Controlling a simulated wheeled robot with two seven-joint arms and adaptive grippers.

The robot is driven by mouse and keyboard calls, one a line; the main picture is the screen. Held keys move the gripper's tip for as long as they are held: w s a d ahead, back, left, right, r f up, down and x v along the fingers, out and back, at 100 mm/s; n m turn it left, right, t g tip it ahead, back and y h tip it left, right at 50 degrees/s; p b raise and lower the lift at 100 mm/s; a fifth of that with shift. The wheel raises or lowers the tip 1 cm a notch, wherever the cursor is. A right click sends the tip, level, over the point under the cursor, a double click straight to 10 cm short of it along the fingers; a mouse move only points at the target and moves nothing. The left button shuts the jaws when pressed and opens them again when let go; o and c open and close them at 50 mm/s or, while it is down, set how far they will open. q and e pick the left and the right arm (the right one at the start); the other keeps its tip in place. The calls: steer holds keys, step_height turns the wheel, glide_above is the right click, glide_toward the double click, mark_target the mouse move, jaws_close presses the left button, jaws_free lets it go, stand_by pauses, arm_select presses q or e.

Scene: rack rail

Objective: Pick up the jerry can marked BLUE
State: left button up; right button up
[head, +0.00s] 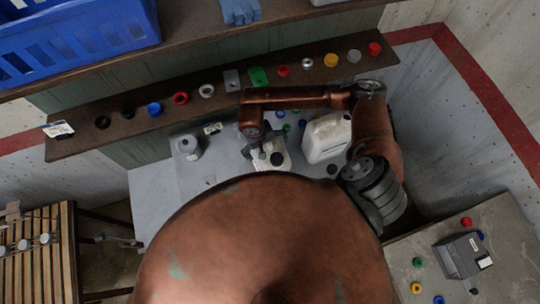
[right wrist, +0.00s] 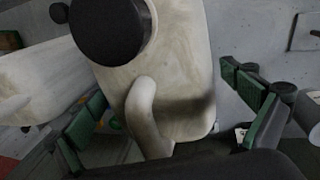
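A whitish jerry can (head: 283,152) stands on the grey surface under my right gripper (head: 262,148). In the right wrist view this can (right wrist: 185,65) shows its black cap and its looped handle. The green-padded fingers of my right gripper (right wrist: 172,105) are spread wide, with the handle between them and a gap on each side. A second white jerry can (head: 326,138) stands just to the right in the head view. It lies at the left in the right wrist view (right wrist: 40,82). No BLUE marking is readable on either can. My left gripper is not in view.
A brown shelf (head: 130,122) behind holds a row of coloured caps and rings. A grey bottle (head: 188,148) stands left of the cans. A blue crate (head: 75,40) sits on the upper shelf. A dark grey device (head: 462,256) and loose caps are on the right table.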

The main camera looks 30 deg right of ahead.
steer(key=c, duration=1.7)
steer(key=shift+r, duration=0.1)
steer(key=shift+c, duration=0.4)
steer(key=shift+r, duration=0.1)
